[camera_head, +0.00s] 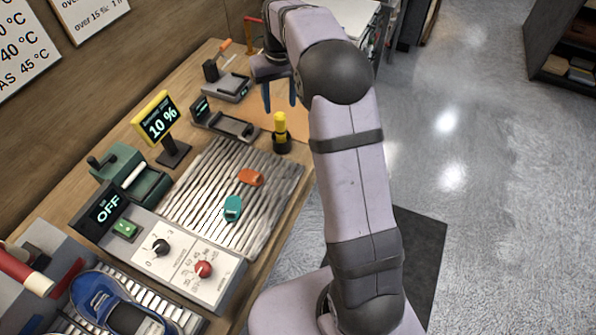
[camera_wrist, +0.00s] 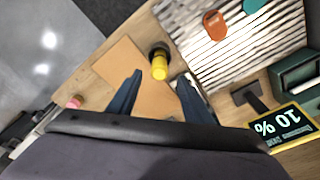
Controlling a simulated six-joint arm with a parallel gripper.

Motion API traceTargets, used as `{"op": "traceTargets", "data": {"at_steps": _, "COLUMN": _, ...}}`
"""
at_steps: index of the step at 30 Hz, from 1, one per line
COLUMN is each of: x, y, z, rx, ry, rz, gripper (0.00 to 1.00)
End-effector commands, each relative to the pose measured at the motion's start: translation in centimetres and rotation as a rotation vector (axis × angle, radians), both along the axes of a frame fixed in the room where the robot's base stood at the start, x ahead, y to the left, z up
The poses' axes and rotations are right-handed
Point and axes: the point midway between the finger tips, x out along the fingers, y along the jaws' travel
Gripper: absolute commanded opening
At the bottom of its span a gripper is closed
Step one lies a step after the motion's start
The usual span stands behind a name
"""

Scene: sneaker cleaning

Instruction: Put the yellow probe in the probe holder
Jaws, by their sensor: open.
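The yellow probe (camera_head: 280,124) stands upright with its lower end in a black round probe holder (camera_head: 282,146) on the wooden bench, at the back end of the ridged mat. In the wrist view the yellow probe (camera_wrist: 160,67) points toward the camera, with the black holder (camera_wrist: 157,49) around its base. My gripper (camera_head: 279,100) is open and empty, with its two blue fingers pointing down behind the probe. In the wrist view my gripper (camera_wrist: 157,96) has its fingers spread to either side, and the probe shows beyond and between them, apart from both.
An orange piece (camera_head: 251,177) and a teal piece (camera_head: 233,208) lie on the ridged mat (camera_head: 190,190). A yellow-framed "10 %" display (camera_head: 158,118) stands left. A tan board (camera_wrist: 125,70) lies beside the holder. A blue shoe (camera_head: 105,303) sits at the front.

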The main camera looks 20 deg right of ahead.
Motion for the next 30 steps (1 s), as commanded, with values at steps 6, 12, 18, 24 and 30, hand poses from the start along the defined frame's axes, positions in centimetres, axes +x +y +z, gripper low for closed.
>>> {"op": "traceTargets", "data": {"at_steps": 6, "x": -3.6, "y": 1.1, "z": 0.0, "rx": 0.001, "ry": 0.017, "rz": 0.0, "gripper": 0.45}}
{"op": "traceTargets", "data": {"at_steps": 12, "x": -10.5, "y": 2.7, "z": -0.9, "rx": 0.001, "ry": 0.045, "rz": 0.0, "gripper": 0.45}}
{"op": "traceTargets", "data": {"at_steps": 18, "x": -19.1, "y": 4.1, "z": -2.7, "rx": 0.0, "ry": 0.074, "rz": -0.001, "gripper": 0.45}}
{"op": "traceTargets", "data": {"at_steps": 24, "x": -26.4, "y": 4.9, "z": -4.9, "rx": -0.001, "ry": 0.1, "rz": 0.0, "gripper": 0.45}}
{"op": "traceTargets", "data": {"at_steps": 30, "x": -30.3, "y": 5.1, "z": -6.2, "rx": -0.002, "ry": 0.114, "rz": -0.002, "gripper": 0.45}}
